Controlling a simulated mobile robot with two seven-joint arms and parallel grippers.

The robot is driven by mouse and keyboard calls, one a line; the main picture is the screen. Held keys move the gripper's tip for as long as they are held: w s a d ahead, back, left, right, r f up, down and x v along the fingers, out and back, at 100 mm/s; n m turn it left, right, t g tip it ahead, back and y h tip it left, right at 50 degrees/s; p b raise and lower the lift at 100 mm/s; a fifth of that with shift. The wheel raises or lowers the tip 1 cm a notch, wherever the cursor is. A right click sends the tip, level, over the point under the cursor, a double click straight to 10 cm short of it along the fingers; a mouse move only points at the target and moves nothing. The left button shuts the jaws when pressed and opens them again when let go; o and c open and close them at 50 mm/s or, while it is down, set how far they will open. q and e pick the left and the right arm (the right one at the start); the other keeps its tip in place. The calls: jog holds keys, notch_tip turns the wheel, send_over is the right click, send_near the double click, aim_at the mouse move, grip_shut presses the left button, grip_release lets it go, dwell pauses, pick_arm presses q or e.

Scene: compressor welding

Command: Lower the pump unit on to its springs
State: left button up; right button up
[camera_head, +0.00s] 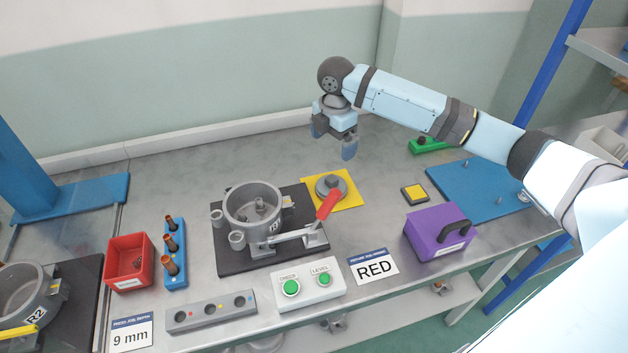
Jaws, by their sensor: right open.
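A grey round housing (236,214) stands upright on a black base plate (228,262), with small grey parts (260,205) showing inside it. I cannot tell whether these are the pump unit or its springs. A grey disc-shaped part with a raised knob (331,186) lies on a yellow mat (349,201), right of the housing. My right gripper (334,142) hangs above the table behind the yellow mat, its fingers apart and nothing between them. It is clear of the housing and the disc. My left gripper is not in view.
A red-handled clamp (326,205) stands at the housing's right front. A purple case (437,232), a button box (306,291), a grey block (211,311), a red bin (128,262) and a blue rack (175,254) line the front. The back left of the table is bare.

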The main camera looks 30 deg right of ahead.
aim_at(332, 178)
notch_tip(332, 178, down, 8)
jog(key=shift+s+d+r, duration=0.1)
jog(key=shift+d+r, duration=0.05)
jog(key=shift+r, duration=0.05)
jog(key=shift+f, duration=0.7)
notch_tip(332, 178, down, 5)
jog(key=shift+s+r, duration=0.1)
jog(key=shift+r, duration=0.05)
jog(key=c, duration=0.8)
jog(key=shift+c, duration=0.5)
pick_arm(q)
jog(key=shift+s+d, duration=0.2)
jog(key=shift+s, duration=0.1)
pick_arm(e)
jog(key=shift+r, duration=0.1)
jog(key=shift+r, duration=0.1)
